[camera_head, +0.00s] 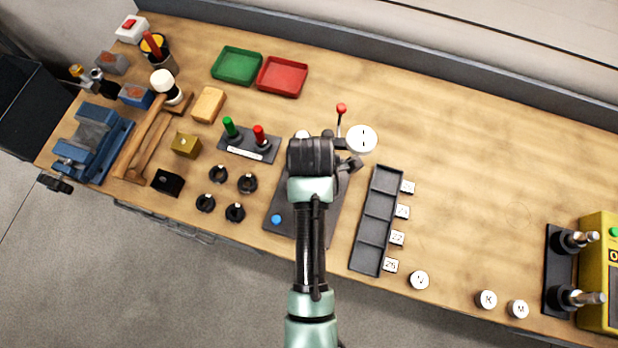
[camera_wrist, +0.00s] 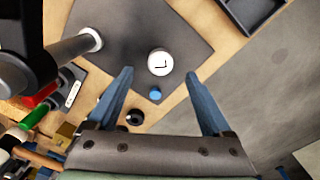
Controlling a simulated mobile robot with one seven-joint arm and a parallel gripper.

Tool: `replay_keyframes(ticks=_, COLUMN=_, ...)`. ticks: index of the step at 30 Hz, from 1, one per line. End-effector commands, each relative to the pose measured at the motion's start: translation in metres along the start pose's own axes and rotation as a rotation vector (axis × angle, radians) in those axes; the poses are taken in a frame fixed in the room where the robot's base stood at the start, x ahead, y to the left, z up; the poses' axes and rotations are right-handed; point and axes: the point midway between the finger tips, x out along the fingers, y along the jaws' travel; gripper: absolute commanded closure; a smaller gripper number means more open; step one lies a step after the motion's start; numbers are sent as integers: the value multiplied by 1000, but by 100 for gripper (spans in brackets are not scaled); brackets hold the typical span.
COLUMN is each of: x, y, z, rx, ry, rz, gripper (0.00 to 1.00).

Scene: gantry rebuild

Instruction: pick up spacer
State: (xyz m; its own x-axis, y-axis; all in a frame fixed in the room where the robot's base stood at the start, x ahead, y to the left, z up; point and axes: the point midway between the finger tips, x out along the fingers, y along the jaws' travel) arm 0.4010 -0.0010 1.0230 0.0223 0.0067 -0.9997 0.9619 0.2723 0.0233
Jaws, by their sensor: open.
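A round white lettered piece (camera_wrist: 160,62), which looks like the spacer, lies flat on the dark grey plate (camera_wrist: 122,18) in the wrist view. Its mark looks like an L. My gripper (camera_wrist: 158,76) is open, with one blue finger on each side of the picture's middle. The white piece lies between the lines of the fingers, near their tips, and nothing is held. I cannot tell the height gap. In the head view my arm covers this piece. Similar white pieces (camera_head: 419,280), (camera_head: 486,299), (camera_head: 517,309) lie along the bench's front edge.
A blue button (camera_wrist: 155,95) sits on the plate beside the piece. A metal post (camera_wrist: 80,45) stands close at left. A red-knobbed lever (camera_head: 341,110) and white dial (camera_head: 362,139) stand behind.

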Motion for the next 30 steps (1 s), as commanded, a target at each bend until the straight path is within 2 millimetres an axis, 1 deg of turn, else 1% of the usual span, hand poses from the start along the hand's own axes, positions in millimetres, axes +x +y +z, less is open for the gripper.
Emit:
replay_keyframes(ticks=2, x=5, y=-1, z=1, rx=1, ry=1, rz=-3, gripper=16)
replay_keyframes(ticks=9, x=37, y=-2, z=3, rx=0, ry=1, rz=-4, gripper=16)
replay_keyframes(ticks=12, x=46, y=-1, z=3, rx=1, ry=0, rz=-1, gripper=16)
replay_keyframes(ticks=15, x=50, y=-2, z=3, rx=1, ry=0, rz=0, gripper=16)
replay_keyframes(ticks=21, x=50, y=-1, z=3, rx=1, ry=0, rz=1, gripper=16)
replay_keyframes(ticks=23, x=50, y=-1, z=3, rx=1, ry=0, rz=1, gripper=25)
replay_keyframes(ticks=24, x=50, y=-1, z=3, rx=1, ry=0, rz=1, gripper=32)
replay_keyframes(ticks=29, x=50, y=-1, z=3, rx=1, ry=0, rz=1, gripper=61)
replay_keyframes(ticks=30, x=50, y=-1, z=3, rx=1, ry=0, rz=1, gripper=68)
